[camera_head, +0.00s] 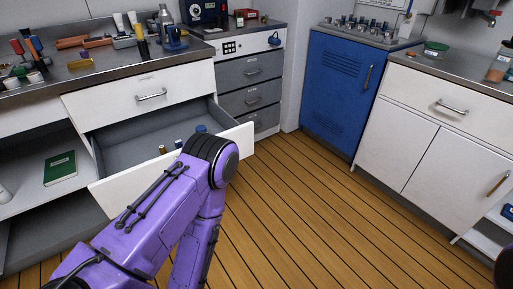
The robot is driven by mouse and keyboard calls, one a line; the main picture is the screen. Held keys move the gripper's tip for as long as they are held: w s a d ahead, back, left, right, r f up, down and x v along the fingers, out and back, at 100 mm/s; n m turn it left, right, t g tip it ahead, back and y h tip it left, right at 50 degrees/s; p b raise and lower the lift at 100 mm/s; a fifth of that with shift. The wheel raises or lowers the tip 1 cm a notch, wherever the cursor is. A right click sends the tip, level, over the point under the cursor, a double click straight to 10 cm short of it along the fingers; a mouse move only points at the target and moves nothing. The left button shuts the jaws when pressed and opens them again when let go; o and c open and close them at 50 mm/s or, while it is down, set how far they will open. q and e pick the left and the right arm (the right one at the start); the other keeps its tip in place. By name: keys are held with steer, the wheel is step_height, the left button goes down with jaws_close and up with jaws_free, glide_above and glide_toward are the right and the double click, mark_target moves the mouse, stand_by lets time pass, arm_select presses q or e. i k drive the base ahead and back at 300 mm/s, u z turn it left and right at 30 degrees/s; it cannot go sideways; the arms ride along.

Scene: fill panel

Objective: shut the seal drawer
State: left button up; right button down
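A drawer (127,150) with a grey inside and a white front stands pulled open beneath the closed top drawer (147,98) of the left counter. A few small items lie in it: a blue one (201,129), a small dark one and a yellow-topped one near the front. No label reading "seal" is legible on it. My purple arm (165,205) comes in from the lower left and bends at a joint in front of the drawer, hiding much of its front. Neither of my grippers shows in this view.
A steel counter (108,72) with tools and bottles is above. Open shelves with a green book (60,168) are at left. Grey drawers (250,70), a blue cabinet (345,88) and white cabinets (437,150) stand to the right. The wooden floor (310,210) is clear.

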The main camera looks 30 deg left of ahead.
mark_target(121, 150)
steer(key=u, duration=0.9)
steer(key=i, duration=0.85)
steer(key=u, duration=0.6)
